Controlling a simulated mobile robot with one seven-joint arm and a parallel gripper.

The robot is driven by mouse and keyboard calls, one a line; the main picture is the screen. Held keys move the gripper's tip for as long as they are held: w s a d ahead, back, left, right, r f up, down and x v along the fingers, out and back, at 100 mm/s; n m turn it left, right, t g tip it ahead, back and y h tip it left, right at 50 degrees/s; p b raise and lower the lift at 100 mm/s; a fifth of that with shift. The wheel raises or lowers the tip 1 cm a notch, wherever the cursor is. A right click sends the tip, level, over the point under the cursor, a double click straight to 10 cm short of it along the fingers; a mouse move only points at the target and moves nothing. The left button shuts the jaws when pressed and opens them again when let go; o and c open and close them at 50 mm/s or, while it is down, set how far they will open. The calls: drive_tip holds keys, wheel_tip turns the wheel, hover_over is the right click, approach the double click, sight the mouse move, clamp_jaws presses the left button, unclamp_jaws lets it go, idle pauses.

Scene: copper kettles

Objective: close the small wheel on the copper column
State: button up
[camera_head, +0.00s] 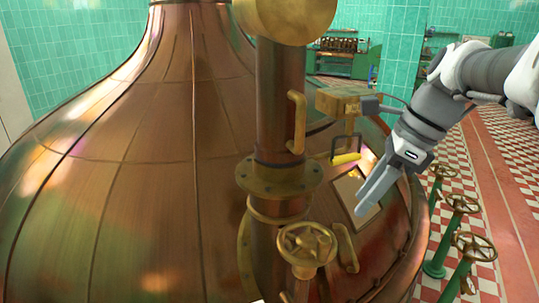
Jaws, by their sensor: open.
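The copper column (280,95) stands upright in the middle of the head view, in front of a large copper kettle. A small brass wheel (307,243) with spokes sits low on the column's right side. My gripper (364,209) reaches in from the right, pointing down and left. It is open and empty, up and to the right of the wheel and apart from it in the picture. Its fingers overlap each other in this view, so their gap is hard to see.
The copper kettle (130,150) fills the left. A brass flange (279,177) and bar handles are on the column. Several green-stemmed wheels (475,247) stand at right on checkered floor.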

sight(324, 248)
drive_tip(key=x, duration=1.5)
drive_tip(key=shift+s+f, duration=0.1)
drive_tip(key=shift+f, duration=0.15)
clamp_jaws()
idle(0.7)
